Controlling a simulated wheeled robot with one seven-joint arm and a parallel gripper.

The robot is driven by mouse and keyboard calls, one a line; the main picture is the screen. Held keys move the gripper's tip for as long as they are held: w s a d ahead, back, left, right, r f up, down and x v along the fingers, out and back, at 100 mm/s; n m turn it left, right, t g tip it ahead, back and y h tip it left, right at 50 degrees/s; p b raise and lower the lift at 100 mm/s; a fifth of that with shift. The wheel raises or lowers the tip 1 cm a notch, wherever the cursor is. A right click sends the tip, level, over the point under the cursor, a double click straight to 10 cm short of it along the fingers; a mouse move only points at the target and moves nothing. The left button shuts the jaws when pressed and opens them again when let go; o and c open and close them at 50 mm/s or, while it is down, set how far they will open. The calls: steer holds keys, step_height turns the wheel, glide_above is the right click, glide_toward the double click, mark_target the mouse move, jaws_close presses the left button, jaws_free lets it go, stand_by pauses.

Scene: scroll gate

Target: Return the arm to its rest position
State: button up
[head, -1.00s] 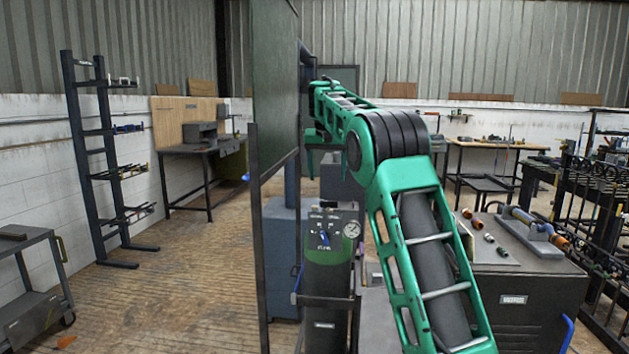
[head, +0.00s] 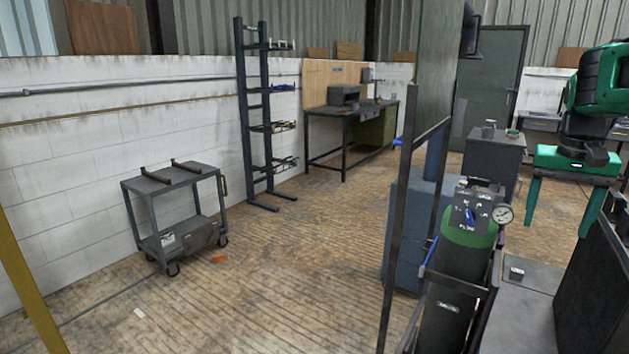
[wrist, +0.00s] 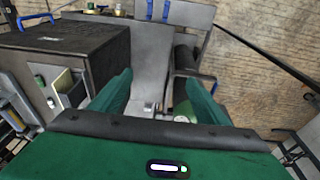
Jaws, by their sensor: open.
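My gripper (head: 560,205) is at the right edge of the head view, with its green fingers pointing down and spread apart. Nothing is between them. Part of my green arm shows above it, cut off by the picture's edge. In the wrist view my two green fingers (wrist: 158,95) stand apart, with a grey surface and a dark cylinder beyond them.
A green-topped cylinder with a gauge (head: 468,215) stands in a dark frame left of my gripper. A dark cabinet (head: 597,285) is below it at the right. A grey cart (head: 180,205) and a rack (head: 243,120) stand by the left wall. The wooden floor between is mostly clear.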

steer(key=s+a+f, duration=0.3)
steer(key=s+f, duration=0.2)
steer(key=s, duration=0.3)
steer(key=s+a+f+g+y, duration=0.1)
steer(key=s+f, duration=0.3)
steer(key=s, duration=0.5)
steer(key=s+a+f, duration=0.4)
steer(key=s+f, duration=0.1)
steer(key=s, duration=0.4)
steer(key=shift+a+f+n+y, duration=0.3)
steer(key=shift+a+f+y, duration=0.05)
steer(key=shift+y, duration=0.05)
